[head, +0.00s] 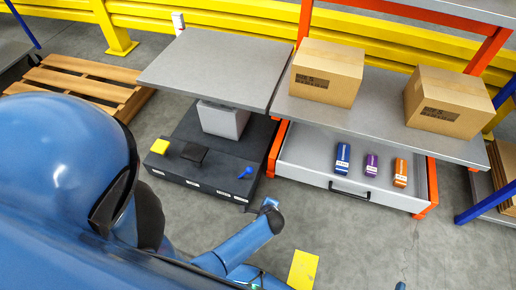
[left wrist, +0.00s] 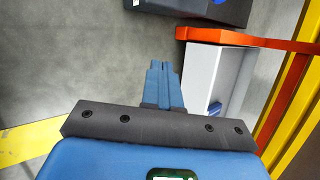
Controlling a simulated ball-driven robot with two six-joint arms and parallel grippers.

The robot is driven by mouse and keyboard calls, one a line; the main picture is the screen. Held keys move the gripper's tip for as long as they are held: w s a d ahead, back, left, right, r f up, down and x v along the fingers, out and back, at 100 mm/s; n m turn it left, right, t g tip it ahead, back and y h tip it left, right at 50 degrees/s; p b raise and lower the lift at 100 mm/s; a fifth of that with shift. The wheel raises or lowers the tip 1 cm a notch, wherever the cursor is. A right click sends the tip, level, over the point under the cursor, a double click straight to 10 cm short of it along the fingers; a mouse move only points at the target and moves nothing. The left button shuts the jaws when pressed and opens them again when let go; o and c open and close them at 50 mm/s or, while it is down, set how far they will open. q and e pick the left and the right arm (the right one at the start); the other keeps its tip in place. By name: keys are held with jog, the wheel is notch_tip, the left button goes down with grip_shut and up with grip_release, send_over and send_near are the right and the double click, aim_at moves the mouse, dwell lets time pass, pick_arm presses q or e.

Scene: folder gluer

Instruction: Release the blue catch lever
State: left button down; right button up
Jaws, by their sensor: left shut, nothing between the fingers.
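The blue catch lever (head: 245,172) sticks up at the right end of the top of a low dark machine base (head: 182,170). In the left wrist view, a small blue piece at the top edge, cut off by the frame, may be the same lever. My left gripper (left wrist: 162,75) is shut and empty, its blue fingers together over grey floor. In the head view the end of my left arm (head: 269,205) is in front of and to the right of the lever, apart from it.
A yellow block (head: 160,146) and a black block (head: 194,153) sit on the base. To the right, an open grey drawer (head: 310,170) holds blue, purple and orange packs. Cartons (head: 327,72) stand on the bench above. Orange posts flank the drawer. Floor in front is clear.

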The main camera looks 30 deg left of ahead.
pick_arm(q)
jog(key=w+f+m+g+y+b, duration=0.2)
jog(key=w+f+m+y+b, duration=0.3)
jog(key=f+b, duration=0.45)
jog(key=w+d+r+m+g+y+b, duration=0.1)
jog(key=w+r+y+b, duration=0.3)
jog(key=b, duration=0.5)
jog(key=shift+w+d+r+g+y, duration=0.35)
jog(key=shift+d+g+y, duration=0.25)
jog(key=shift+d+g, duration=0.25)
pick_arm(e)
notch_tip(320, 180, down, 21)
pick_arm(q)
jog(key=shift+a+f, duration=0.1)
jog(key=w+a+b, duration=0.1)
jog(key=a+b, duration=0.4)
jog(key=a, duration=0.8)
jog(key=shift+w+f, duration=0.35)
jog(key=shift+w, duration=0.05)
pick_arm(e)
jog(key=shift+w+t, duration=0.55)
jog(key=shift+t, duration=0.25)
pick_arm(q)
jog(key=shift+r, duration=0.15)
pick_arm(e)
jog(key=shift+r, duration=0.1)
